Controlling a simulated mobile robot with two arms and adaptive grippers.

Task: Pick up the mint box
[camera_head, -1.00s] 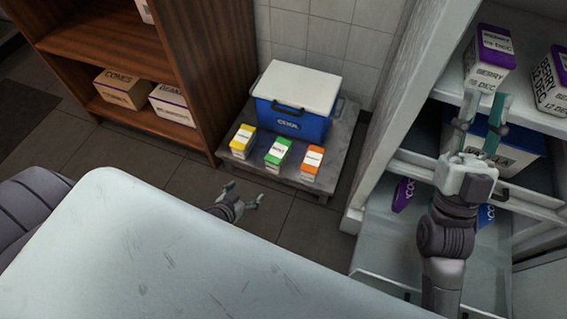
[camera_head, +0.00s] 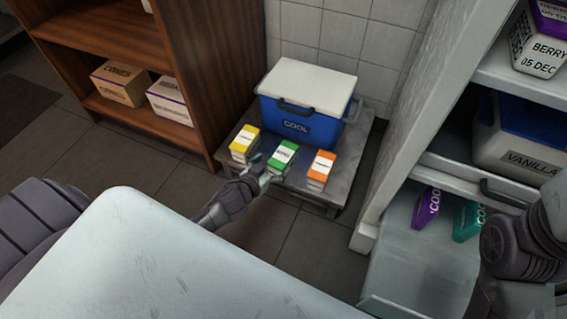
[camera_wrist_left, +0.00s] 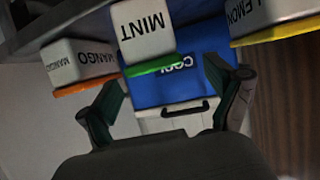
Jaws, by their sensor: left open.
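The mint box (camera_head: 284,155), white with a green top and base colour, stands in the middle of a row of three boxes on a low grey table. The wrist view shows its "MINT" label (camera_wrist_left: 143,32), turned upside down. My left gripper (camera_head: 262,168) is at the near left of the mint box, close to it. In the wrist view the left fingers (camera_wrist_left: 168,80) are spread, with the mint box ahead between and beyond them. Whether they touch it I cannot tell. My right arm shows at the right edge; its gripper is out of view.
A yellow lemon box (camera_head: 244,146) and an orange mango box (camera_head: 320,170) flank the mint box closely. A blue cooler (camera_head: 298,120) stands behind. The low table (camera_head: 355,150) sits between a wooden shelf (camera_head: 190,60) and a white cabinet (camera_head: 400,160). A white worktop (camera_head: 150,260) is in front.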

